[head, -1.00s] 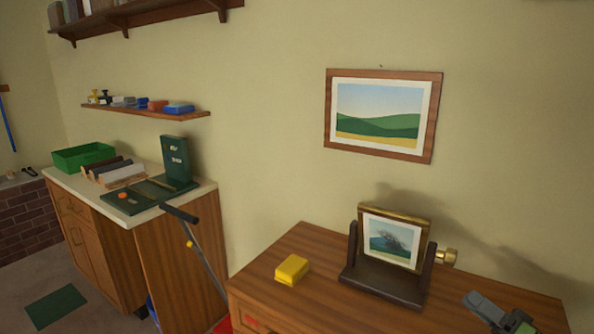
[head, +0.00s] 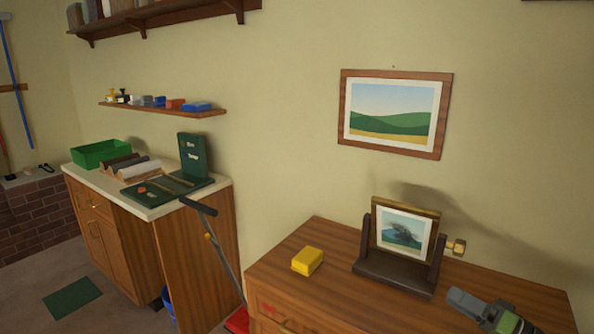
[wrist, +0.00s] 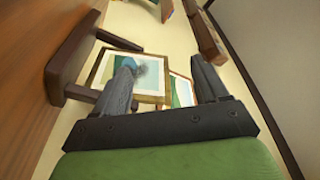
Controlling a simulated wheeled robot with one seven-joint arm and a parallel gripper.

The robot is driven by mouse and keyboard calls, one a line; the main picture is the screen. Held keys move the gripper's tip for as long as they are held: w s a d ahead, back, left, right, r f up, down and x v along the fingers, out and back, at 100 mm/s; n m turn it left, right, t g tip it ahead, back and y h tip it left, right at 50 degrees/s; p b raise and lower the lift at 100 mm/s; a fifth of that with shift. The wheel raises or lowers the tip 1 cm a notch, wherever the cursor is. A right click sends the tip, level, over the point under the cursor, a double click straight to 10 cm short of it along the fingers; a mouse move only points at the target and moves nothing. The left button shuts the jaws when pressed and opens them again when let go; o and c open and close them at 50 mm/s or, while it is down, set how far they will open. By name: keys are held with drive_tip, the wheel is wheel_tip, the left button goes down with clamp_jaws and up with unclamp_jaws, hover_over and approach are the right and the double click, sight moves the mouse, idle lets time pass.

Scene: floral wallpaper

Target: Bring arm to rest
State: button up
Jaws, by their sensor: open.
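My gripper (head: 470,300) shows at the lower right of the head view, in front of the wooden dresser top (head: 340,238). In the wrist view my gripper (wrist: 165,80) has its two grey fingers spread apart with nothing between them. Past the fingers is a small picture in a dark wooden stand (wrist: 75,52), with a brass knob (head: 457,246) on its right side in the head view. The gripper is to the right of the stand and apart from it in the head view. Most of my arm is out of view.
A yellow block (head: 308,261) lies on the dresser, left of the stand. A framed landscape (head: 345,110) hangs on the wall above. At left, a cabinet (head: 195,240) holds a green bin (head: 100,153) and a dark green board (head: 165,190). A long-handled tool (head: 222,255) leans between cabinet and dresser.

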drive_tip(key=s+a+n+g+h, duration=0.2)
drive_tip(key=a+n+g+h, duration=0.3)
drive_tip(key=a+g, duration=1.25)
drive_tip(key=s+a+r+m+t+h, duration=0.1)
drive_tip(key=s+a+r+t+h, duration=0.15)
drive_tip(key=s, duration=0.55)
drive_tip(key=s+a+r+m+t+h, duration=0.1)
drive_tip(key=s+a+t+h, duration=0.15)
drive_tip(key=s, duration=0.65)
drive_tip(key=s+a+r+m+t+h, duration=0.1)
drive_tip(key=s+a+r+t+h, duration=0.2)
drive_tip(key=s, duration=0.5)
wheel_tip(320, 180, up, 12)
drive_tip(key=d+p, duration=0.1)
drive_tip(key=p, duration=1.2)
drive_tip(key=shift+s+d+m+t, duration=0.2)
drive_tip(key=shift+s+m+t, duration=0.1)
drive_tip(key=shift+t, duration=0.05)
drive_tip(key=shift+f, duration=0.1)
